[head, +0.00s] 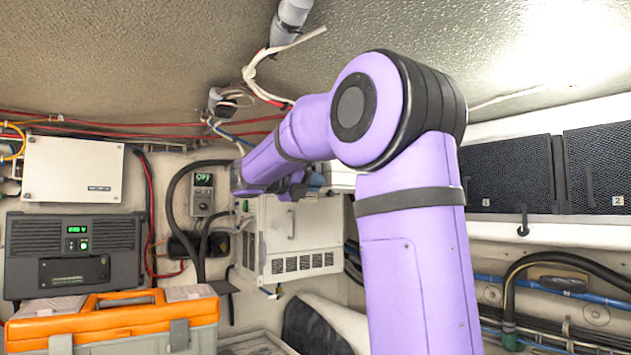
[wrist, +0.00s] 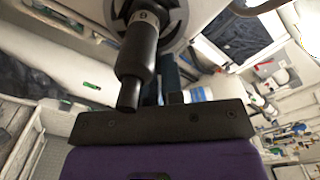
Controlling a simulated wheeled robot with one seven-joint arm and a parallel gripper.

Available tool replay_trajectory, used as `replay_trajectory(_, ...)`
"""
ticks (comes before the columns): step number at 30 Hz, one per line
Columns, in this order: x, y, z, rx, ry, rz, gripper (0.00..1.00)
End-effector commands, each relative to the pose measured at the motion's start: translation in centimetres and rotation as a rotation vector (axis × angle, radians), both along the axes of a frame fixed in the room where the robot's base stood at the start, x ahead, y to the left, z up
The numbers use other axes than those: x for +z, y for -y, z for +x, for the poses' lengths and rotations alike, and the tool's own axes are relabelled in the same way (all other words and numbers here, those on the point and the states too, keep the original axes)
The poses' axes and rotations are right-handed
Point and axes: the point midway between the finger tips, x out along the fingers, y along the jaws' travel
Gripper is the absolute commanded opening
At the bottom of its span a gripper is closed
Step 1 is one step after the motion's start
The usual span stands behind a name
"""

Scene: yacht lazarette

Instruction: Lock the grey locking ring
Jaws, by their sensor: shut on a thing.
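In the wrist view, a round grey ring (wrist: 178,18) shows at the top, cut off by the picture edge; it looks like the grey locking ring. A black cylindrical handle (wrist: 138,52) with a small light label stands in front of it and points down toward my gripper. My gripper (wrist: 150,88) is shut on this handle, close in front of its black palm bar. The fingers are mostly hidden, so the exact contact is unclear. In the head view my purple arm hides the gripper and the ring.
A white vented cabinet (head: 292,240) stands behind my arm. An orange-topped toolbox (head: 115,318) and a dark unit with a green display (head: 75,255) are at left. Cables hang from the ceiling and wall. Dark mesh lockers (head: 508,175) line the right.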

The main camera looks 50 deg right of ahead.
Motion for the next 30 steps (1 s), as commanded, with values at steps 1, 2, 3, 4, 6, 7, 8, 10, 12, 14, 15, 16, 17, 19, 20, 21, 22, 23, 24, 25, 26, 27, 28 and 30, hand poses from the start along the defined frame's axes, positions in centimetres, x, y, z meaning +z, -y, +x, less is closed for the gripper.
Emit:
replay_trajectory(1,-0.16,0.01,0.07,0.0,0.009,-0.001,0.0)
replay_trajectory(2,-0.18,0.01,0.09,0.0,0.016,-0.002,0.0)
replay_trajectory(3,-0.2,0.02,0.11,0.0,0.022,-0.004,0.0)
replay_trajectory(4,-0.21,0.02,0.12,0.0,0.026,-0.005,0.0)
replay_trajectory(6,-0.24,0.02,0.14,-0.001,0.033,-0.006,0.0)
replay_trajectory(7,-0.24,0.03,0.15,-0.001,0.035,-0.006,0.0)
replay_trajectory(8,-0.25,0.03,0.15,-0.001,0.035,-0.006,0.0)
replay_trajectory(10,-0.27,0.03,0.15,-0.001,0.036,-0.007,0.0)
replay_trajectory(12,-0.27,0.03,0.15,-0.001,0.036,-0.007,0.0)
replay_trajectory(14,-0.27,0.02,0.16,-0.001,0.036,-0.007,0.0)
replay_trajectory(15,-0.27,0.02,0.16,-0.001,0.036,-0.007,0.0)
replay_trajectory(16,-0.27,0.02,0.16,-0.001,0.036,-0.007,0.0)
replay_trajectory(17,-0.27,0.02,0.16,-0.001,0.036,-0.007,0.0)
replay_trajectory(19,-0.27,0.02,0.16,-0.001,0.035,-0.006,0.17)
replay_trajectory(20,-0.27,0.02,0.17,0.0,0.035,-0.007,0.24)
replay_trajectory(21,-0.26,0.02,0.16,0.0,0.035,-0.007,0.33)
replay_trajectory(22,-0.24,0.02,0.16,0.0,0.036,-0.007,0.34)
replay_trajectory(23,-0.24,0.02,0.16,0.0,0.036,-0.007,0.34)
replay_trajectory(24,-0.22,0.02,0.16,0.0,0.036,-0.007,0.34)
replay_trajectory(25,-0.21,0.02,0.16,0.0,0.036,-0.007,0.34)
replay_trajectory(26,-0.2,0.02,0.15,0.0,0.036,-0.007,0.34)
replay_trajectory(27,-0.2,0.03,0.15,0.0,0.036,-0.007,0.34)
replay_trajectory(28,-0.19,0.02,0.14,0.0,0.036,-0.007,0.34)
replay_trajectory(30,-0.18,-0.06,0.18,0.001,0.036,-0.008,0.34)
